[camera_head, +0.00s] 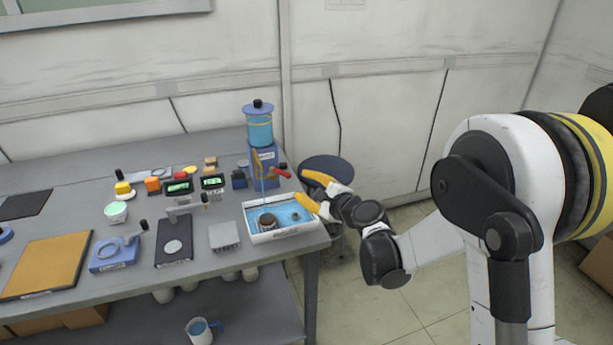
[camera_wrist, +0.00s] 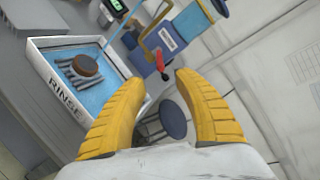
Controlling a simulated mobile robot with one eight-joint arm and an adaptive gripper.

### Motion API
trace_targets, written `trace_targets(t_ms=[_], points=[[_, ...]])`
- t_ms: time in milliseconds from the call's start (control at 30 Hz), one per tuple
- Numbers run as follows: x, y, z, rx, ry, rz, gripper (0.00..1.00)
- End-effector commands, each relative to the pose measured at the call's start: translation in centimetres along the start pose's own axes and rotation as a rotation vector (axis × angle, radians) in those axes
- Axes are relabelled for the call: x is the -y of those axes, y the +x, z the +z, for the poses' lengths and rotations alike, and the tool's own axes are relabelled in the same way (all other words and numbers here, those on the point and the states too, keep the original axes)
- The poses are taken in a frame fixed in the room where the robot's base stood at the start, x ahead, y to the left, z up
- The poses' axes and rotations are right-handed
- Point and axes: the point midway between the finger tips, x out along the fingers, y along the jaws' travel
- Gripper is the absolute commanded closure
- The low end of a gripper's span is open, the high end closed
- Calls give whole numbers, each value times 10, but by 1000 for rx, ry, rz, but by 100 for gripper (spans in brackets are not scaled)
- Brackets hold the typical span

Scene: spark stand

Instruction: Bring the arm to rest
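My gripper (camera_head: 314,191) has two yellow fingers and is at the right end of the table, beside the rinse tray. In the wrist view my gripper (camera_wrist: 160,85) has its fingers spread wide with nothing between them. The white rinse tray (camera_head: 285,234) holds blue liquid and a round brown-topped piece (camera_head: 267,219). In the wrist view the tray (camera_wrist: 62,108) is at the left and the brown-topped piece (camera_wrist: 86,65) shows a comb-like grey part under it. My arm reaches in from the right of the head view.
A blue dispenser (camera_head: 259,128) with a red-handled tap (camera_head: 280,172) stands behind the tray. A round dark stool (camera_head: 328,167) is beyond the table's end. The grey table (camera_head: 75,215) carries several small devices, pads and blocks at the left. Open floor (camera_head: 410,300) lies right of the table.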

Motion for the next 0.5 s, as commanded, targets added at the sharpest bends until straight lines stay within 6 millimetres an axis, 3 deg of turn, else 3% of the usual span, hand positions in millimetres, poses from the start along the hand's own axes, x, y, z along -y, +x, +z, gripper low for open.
trace_targets(t_ms=[167, 333, 500], points=[[16, -28, 8, -33, -146, 48, 62], [32, -94, 22, -94, -460, 174, 62], [30, -174, 26, -149, -783, 339, 62]])
